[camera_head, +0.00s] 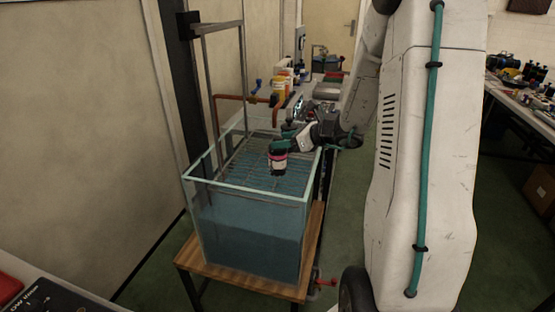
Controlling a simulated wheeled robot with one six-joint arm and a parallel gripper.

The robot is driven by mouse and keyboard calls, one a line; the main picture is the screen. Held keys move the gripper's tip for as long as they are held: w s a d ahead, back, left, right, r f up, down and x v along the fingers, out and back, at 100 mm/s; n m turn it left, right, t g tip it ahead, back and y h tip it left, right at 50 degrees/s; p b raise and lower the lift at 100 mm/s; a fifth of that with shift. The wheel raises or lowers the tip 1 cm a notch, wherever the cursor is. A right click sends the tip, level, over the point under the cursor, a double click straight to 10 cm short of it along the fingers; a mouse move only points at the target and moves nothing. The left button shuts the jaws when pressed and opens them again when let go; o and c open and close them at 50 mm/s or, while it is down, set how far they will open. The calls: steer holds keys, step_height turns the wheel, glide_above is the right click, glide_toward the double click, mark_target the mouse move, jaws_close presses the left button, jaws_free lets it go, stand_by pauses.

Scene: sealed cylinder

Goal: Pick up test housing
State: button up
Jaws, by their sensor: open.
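The jaws are open. They are small and dark here, so I cannot tell whether they touch the cylinder or stand around it.
The tank holds blue water and stands on a wooden-topped stand (238,282). A metal frame (210,90) and copper pipe (240,98) rise behind it. A bench with bottles (284,80) lies beyond. A cluttered table (520,95) stands right. Green floor is clear between.

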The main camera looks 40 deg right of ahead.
steer(key=x, duration=0.4)
steer(key=shift+w+a+f, duration=0.15)
steer(key=shift+w+a, duration=0.05)
steer(key=shift+a, duration=0.05)
steer(key=shift+c, duration=0.3)
steer(key=shift+s, duration=0.1)
jaws_close()
